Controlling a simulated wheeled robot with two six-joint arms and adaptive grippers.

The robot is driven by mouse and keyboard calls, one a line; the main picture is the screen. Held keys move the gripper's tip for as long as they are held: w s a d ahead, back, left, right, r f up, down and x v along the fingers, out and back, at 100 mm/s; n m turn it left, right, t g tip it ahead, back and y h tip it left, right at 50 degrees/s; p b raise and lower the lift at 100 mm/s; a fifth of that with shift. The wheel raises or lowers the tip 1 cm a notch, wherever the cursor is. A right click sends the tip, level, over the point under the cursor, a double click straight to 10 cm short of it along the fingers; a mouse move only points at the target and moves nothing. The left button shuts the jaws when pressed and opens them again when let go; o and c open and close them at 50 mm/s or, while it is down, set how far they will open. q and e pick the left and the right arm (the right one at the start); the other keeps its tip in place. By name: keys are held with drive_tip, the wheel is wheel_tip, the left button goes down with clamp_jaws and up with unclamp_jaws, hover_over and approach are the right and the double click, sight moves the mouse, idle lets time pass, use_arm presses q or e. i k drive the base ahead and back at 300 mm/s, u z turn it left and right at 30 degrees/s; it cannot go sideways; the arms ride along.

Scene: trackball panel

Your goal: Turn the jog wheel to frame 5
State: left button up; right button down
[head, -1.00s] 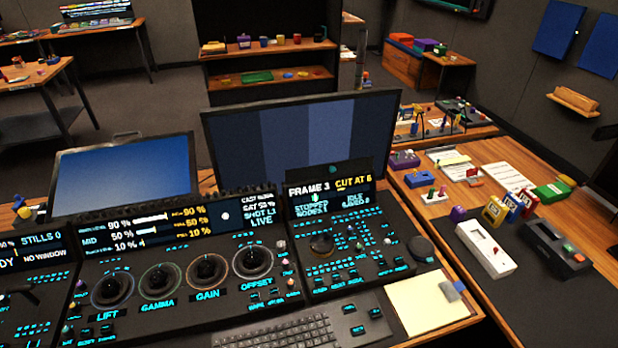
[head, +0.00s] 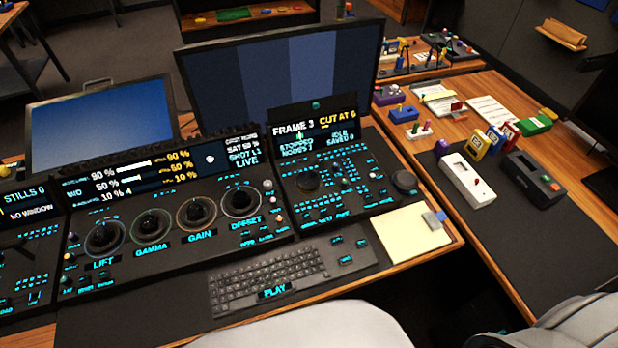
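The right-hand panel's screen (head: 315,130) reads FRAME 3 in white and CUT AT 6 in yellow, with STOPPED, NODES 1, IDLE and SAVED 0 below. Under it, on the panel's left part, is a dark round control (head: 308,181). A second dark round knob (head: 404,182) stands at the panel's right end. I cannot tell from the labels which of these is the jog wheel. Neither gripper shows in the head view, and nothing touches the panel.
Left of it is a panel with several ringed dials, such as the one labelled OFFSET (head: 241,201). A keyboard (head: 268,280) and a pale notepad (head: 412,232) lie in front. A side table at right holds a white device (head: 467,180). Pale rounded shapes fill the bottom edge.

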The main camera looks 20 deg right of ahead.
sight(308, 182)
drive_tip(key=u, duration=2.4)
drive_tip(key=k, duration=1.05)
drive_tip(key=z, duration=1.05)
